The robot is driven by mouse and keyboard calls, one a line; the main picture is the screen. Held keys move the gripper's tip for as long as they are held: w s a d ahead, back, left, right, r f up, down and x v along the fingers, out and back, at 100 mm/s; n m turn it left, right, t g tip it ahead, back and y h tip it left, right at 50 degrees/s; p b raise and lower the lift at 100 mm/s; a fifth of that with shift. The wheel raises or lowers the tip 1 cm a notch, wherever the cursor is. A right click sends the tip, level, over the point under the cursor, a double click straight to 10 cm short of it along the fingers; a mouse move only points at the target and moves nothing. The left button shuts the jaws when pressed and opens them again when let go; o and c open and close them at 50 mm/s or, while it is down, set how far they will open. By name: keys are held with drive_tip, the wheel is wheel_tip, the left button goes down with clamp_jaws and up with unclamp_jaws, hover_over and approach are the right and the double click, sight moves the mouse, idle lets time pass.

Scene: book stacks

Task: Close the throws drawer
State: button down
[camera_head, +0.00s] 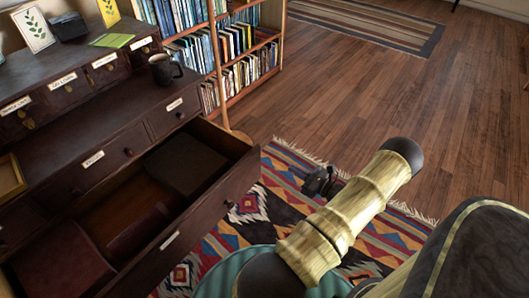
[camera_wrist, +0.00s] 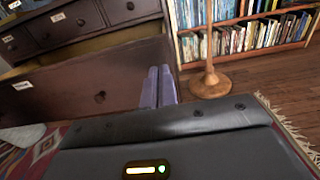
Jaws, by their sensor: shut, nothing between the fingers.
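The open drawer (camera_head: 196,232) juts far out of the dark wooden cabinet (camera_head: 50,85) in the head view. It holds several dark, book-like or boxy items. Its front carries a pale label, too small to read here. In the wrist view the drawer front (camera_wrist: 60,92) fills the left side, with a round knob and a label. My gripper (camera_wrist: 158,88) is shut and empty, its fingers close to the right end of that drawer front; I cannot tell if they touch it.
A dark mug (camera_head: 163,69) stands on the cabinet ledge. Bookshelves (camera_head: 240,50) stand behind, with a wooden stand (camera_wrist: 209,82) before them in the wrist view. A patterned rug (camera_head: 262,207) lies under the drawer.

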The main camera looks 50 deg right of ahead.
sight(211, 122)
drive_tip(key=shift+w, duration=0.15)
drive_tip(key=w+b, duration=0.1)
drive_tip(key=w, duration=0.3)
drive_tip(key=w+b, duration=0.1)
drive_tip(key=w, duration=0.4)
drive_tip(key=w+a+b, duration=0.1)
drive_tip(key=w, duration=0.3)
drive_tip(key=shift+w, duration=0.4)
drive_tip(key=shift+w+a, duration=0.1)
drive_tip(key=shift+w, duration=0.1)
drive_tip(key=shift+w, duration=0.2)
drive_tip(key=w+b, duration=0.1)
drive_tip(key=w, duration=0.8)
drive_tip(key=w+a+b, duration=0.1)
drive_tip(key=w, duration=0.7)
drive_tip(key=w+a+b, duration=0.1)
drive_tip(key=w, duration=0.8)
drive_tip(key=shift+w+a+f, duration=0.1)
drive_tip(key=shift+w, duration=0.7)
drive_tip(key=shift+s, duration=0.1)
